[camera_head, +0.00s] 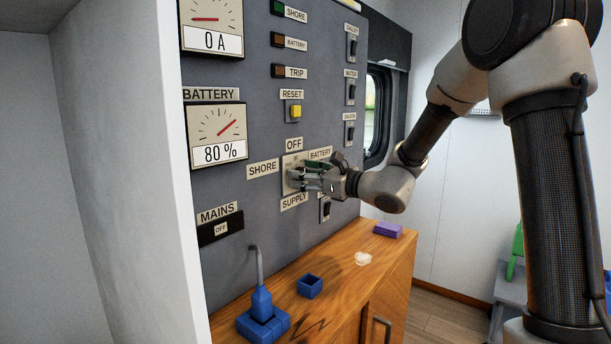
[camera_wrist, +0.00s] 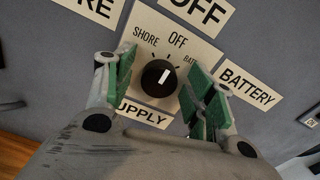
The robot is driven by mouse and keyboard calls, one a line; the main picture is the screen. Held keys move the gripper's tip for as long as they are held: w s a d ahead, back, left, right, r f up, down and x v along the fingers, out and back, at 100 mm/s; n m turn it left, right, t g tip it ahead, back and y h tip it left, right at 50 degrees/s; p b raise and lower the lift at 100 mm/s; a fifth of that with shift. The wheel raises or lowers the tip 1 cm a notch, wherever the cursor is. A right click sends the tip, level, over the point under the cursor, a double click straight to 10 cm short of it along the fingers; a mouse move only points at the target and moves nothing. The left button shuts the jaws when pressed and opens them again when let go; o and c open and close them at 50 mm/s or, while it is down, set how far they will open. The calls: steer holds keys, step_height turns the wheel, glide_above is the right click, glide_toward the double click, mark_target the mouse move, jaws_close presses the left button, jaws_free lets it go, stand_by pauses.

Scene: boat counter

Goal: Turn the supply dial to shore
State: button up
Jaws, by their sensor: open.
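The supply dial (camera_wrist: 153,88) is a round black knob with a white pointer mark, on a pale plate (camera_wrist: 142,20) lettered SHORE, OFF and BATT. The pointer appears to line up with OFF. My gripper (camera_wrist: 160,76) is open, with green finger pads on either side of the dial. A gap shows between the knob and the pads. In the head view my gripper (camera_head: 308,180) reaches to the panel from the right and hides the knob; the plate (camera_head: 289,161) shows partly behind it. SHORE (camera_head: 263,169) is labelled left of the dial.
The grey panel (camera_head: 255,110) also carries gauges, a yellow reset button (camera_head: 295,111), lamps and several rocker switches (camera_head: 351,93). On the wooden counter (camera_head: 335,281) below lie a blue plug (camera_head: 262,318), a small blue box (camera_head: 309,286), a white item (camera_head: 363,259) and a purple block (camera_head: 388,230).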

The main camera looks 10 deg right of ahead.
steer(key=shift+c, duration=0.5)
steer(key=c, duration=0.9)
steer(key=shift+c, duration=0.2)
steer(key=n, duration=0.8)
steer(key=shift+s+n, duration=0.1)
steer(key=shift+n, duration=0.5)
steer(key=shift+f, duration=0.1)
steer(key=o, duration=1)
